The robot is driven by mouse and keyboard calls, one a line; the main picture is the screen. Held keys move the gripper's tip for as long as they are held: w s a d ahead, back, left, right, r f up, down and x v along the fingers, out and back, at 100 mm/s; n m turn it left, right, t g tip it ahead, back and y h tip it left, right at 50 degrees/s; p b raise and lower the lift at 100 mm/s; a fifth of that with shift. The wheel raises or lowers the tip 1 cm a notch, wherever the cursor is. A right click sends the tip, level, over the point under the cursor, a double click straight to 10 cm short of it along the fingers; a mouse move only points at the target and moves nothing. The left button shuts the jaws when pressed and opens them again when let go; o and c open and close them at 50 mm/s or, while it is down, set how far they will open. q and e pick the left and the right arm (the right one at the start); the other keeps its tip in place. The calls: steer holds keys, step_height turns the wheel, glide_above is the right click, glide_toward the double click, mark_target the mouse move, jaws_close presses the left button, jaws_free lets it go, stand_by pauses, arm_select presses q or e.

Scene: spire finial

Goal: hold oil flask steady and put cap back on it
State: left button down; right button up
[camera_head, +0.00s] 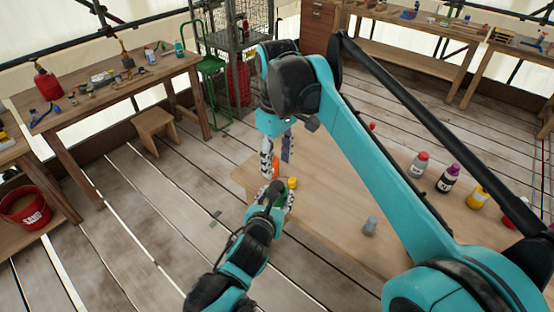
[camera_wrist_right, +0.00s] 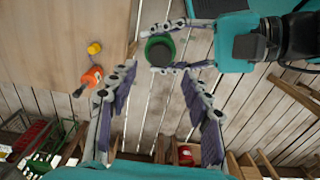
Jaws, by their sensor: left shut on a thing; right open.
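My left gripper (camera_head: 279,196) is shut on a green-rimmed round thing with a dark top, which I take for the oil flask (camera_wrist_right: 159,51). In the right wrist view its fingers lie on both sides of the flask, beside the table edge. My right gripper (camera_head: 277,155) is open and empty; in its wrist view the fingers (camera_wrist_right: 162,70) are spread, with the flask just beyond and between the tips. A small yellow thing (camera_wrist_right: 95,48) and an orange thing with a dark tip (camera_wrist_right: 92,77) are near the table edge. I cannot tell which is the cap.
On the wooden table (camera_head: 325,215) stand a grey bottle with a red cap (camera_head: 418,165), a dark bottle with a purple cap (camera_head: 448,178), a yellow bottle (camera_head: 478,197) and a small grey thing (camera_head: 371,225). My right arm hides part of the table. Open floor lies to the left.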

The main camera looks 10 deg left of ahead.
mark_target(277, 185)
steer(key=shift+f, duration=4.05)
jaws_close()
steer(key=shift+o, duration=0.8)
jaws_free()
steer(key=shift+r, duration=0.1)
